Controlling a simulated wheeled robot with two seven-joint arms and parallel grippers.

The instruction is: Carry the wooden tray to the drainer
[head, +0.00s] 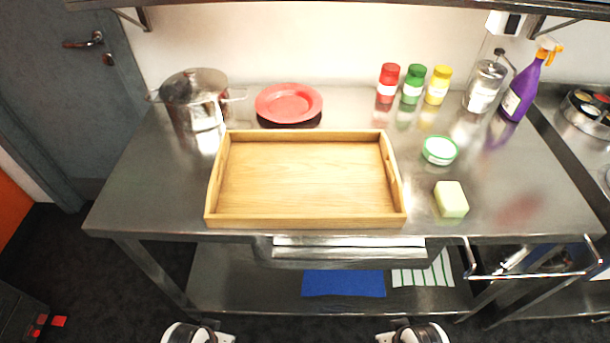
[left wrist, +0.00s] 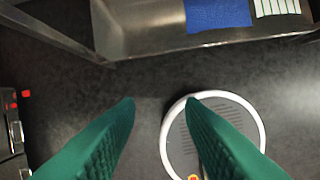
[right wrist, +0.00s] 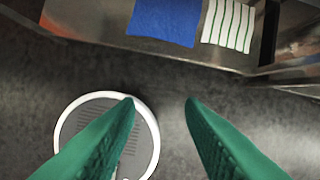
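The wooden tray (head: 300,222) is empty and lies flat on the steel table, near its front edge. Its right end wall shows a handle slot. My left gripper (left wrist: 158,100) shows in the left wrist view with its two green fingers apart and nothing between them, above the dark floor. My right gripper (right wrist: 160,100) shows in the right wrist view, also open and empty above the floor. In the head view only parts of my arms show at the bottom edge, well short of the table. I cannot make out a drainer in these views.
On the steel table (head: 130,205) stand a pot (head: 193,92), red plate (head: 289,102), red jar (head: 388,83), green jar (head: 412,85), yellow jar (head: 437,86), glass jar (head: 484,88), purple spray bottle (head: 520,92), green-rimmed tub (head: 440,150) and pale block (head: 451,199). Cloths (head: 343,283) lie below.

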